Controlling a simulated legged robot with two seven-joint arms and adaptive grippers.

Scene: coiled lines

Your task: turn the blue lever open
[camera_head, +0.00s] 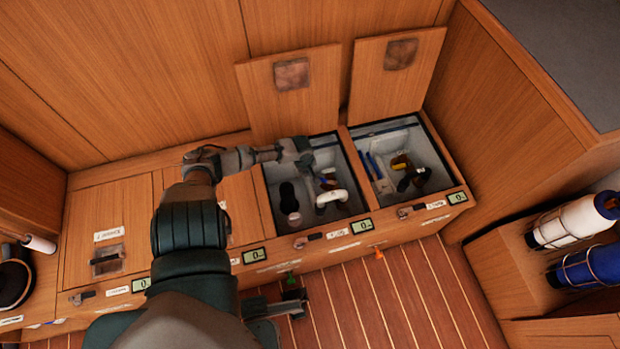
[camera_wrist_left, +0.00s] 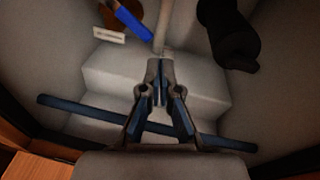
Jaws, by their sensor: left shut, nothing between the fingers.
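My left gripper (camera_head: 307,167) reaches down into the left of two open bins, near its back wall. In the left wrist view its fingers (camera_wrist_left: 160,78) are together and hold nothing. A small blue lever (camera_wrist_left: 132,22) shows at the top left of that view, beyond the fingertips and apart from them. The lever's exact angle is hard to tell.
A white bent pipe (camera_head: 331,198) and a black fitting (camera_head: 289,198) stand in the same bin. Its open lid (camera_head: 290,105) leans behind. The right bin (camera_head: 433,160) holds other blue, yellow and black parts. A dark blue bar (camera_wrist_left: 75,108) crosses the wrist view.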

